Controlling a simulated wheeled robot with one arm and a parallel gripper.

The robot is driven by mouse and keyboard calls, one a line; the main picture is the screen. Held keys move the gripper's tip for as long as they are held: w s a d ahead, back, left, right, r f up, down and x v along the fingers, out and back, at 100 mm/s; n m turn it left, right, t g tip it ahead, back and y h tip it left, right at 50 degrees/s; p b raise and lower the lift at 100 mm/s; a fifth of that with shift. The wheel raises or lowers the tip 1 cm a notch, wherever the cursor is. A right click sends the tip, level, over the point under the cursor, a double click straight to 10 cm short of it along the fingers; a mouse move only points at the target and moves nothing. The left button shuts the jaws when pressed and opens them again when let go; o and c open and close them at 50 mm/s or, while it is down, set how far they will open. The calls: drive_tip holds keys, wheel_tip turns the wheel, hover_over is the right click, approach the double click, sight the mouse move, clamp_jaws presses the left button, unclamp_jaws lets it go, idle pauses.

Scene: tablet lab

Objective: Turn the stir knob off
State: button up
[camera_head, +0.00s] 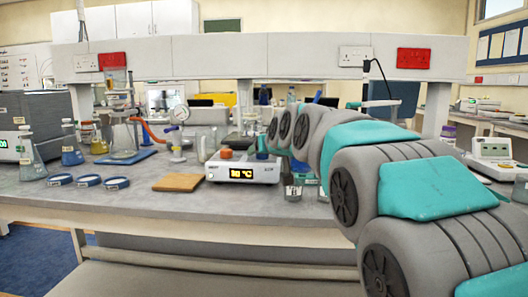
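A white hot-plate stirrer (242,174) stands near the front of the lab bench. Its lit front display reads a temperature in °C, about 50. The stir knob is too small to make out on its front panel, and its setting cannot be read. My arm reaches in from the lower right, and its far end is just behind and right of the stirrer. My gripper's fingers are too small and too much hidden by my arm links to tell whether they are open or touching anything. A small orange-red item (226,153) shows at the stirrer's top left.
A wooden board (179,182) lies left of the stirrer, with several blue-rimmed dishes (88,181) further left. Flasks, one with blue liquid (71,154), stand at the left. Labelled beakers (293,189) stand close on the right, beside my arm. The front bench edge is clear.

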clamp_jaws()
idle(0.3)
